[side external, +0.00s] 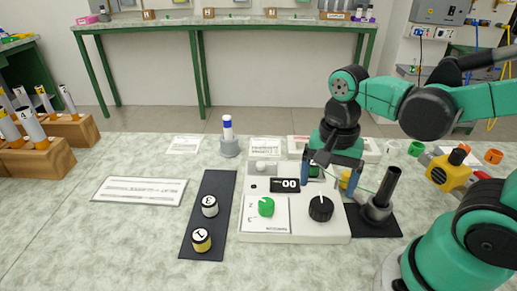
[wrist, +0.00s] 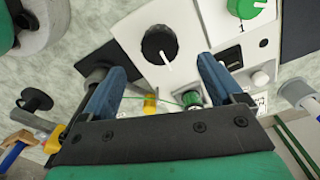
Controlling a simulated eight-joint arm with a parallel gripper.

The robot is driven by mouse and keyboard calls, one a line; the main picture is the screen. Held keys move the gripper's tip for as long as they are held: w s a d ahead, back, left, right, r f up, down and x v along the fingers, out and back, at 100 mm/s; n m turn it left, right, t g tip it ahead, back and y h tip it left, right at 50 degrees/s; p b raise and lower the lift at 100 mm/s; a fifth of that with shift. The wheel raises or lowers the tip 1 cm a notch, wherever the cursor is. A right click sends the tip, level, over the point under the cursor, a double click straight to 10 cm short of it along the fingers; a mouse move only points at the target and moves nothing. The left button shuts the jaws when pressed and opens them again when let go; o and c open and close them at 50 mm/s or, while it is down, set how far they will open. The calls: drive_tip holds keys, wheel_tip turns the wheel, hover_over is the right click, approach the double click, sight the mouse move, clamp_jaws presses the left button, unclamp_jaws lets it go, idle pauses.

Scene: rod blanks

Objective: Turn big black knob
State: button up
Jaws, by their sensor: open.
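The big black knob (side external: 321,208) sits on the front right of the white control box (side external: 290,229), with a white pointer line on it. In the side view its line points roughly away from the camera. The knob also shows in the wrist view (wrist: 160,44), ahead of the fingertips. My gripper (side external: 333,162) is open and empty above the back right part of the box, behind the knob. In the wrist view its two blue fingers (wrist: 160,68) are spread wide, and neither touches the knob.
A green knob (side external: 266,207) and a display (side external: 286,185) share the box. A black mat with two labelled cylinders (side external: 210,206) lies left. A dark upright tube (side external: 388,186) stands close on the right. A blue-and-white rod in a grey holder (side external: 228,137) stands behind.

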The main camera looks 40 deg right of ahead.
sight(323, 203)
drive_tip(key=shift+f, duration=2.65)
